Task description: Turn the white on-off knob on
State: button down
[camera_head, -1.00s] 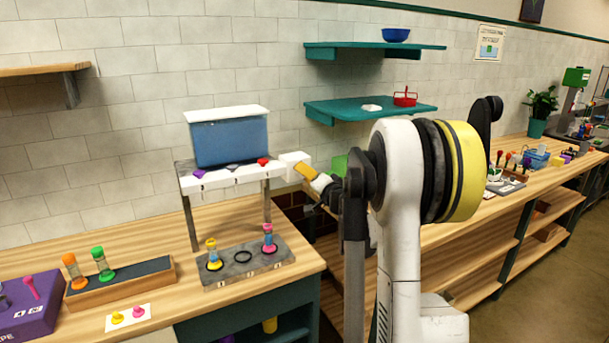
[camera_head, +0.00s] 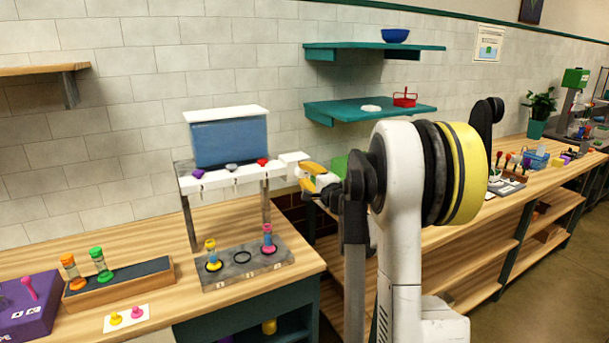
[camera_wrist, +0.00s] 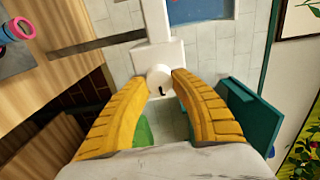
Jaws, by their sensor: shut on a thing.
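The white on-off knob (camera_wrist: 159,74) is a small round piece on the white box (camera_wrist: 158,54) at the end of the dispenser stand. A small dark mark shows at its lower edge in the wrist view. My gripper (camera_wrist: 160,79) has its two yellow fingers on either side of the knob, shut on it. In the head view my gripper (camera_head: 309,178) is at the right face of the white box (camera_head: 293,158). There the fingers and wrist largely hide the knob.
The stand holds a blue tank (camera_head: 230,143) with purple, grey and red pieces along its white bar (camera_head: 217,181). Below is a grey base (camera_head: 248,263) with two small colored vials. Teal shelves (camera_head: 370,110) are on the wall behind my arm.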

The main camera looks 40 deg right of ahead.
dwell(0.4)
jog(key=c, duration=1)
grip_release()
jog(key=shift+s, duration=0.1)
jog(key=v, duration=1.1)
jog(key=shift+s+a, duration=0.2)
jog(key=shift+s, duration=0.2)
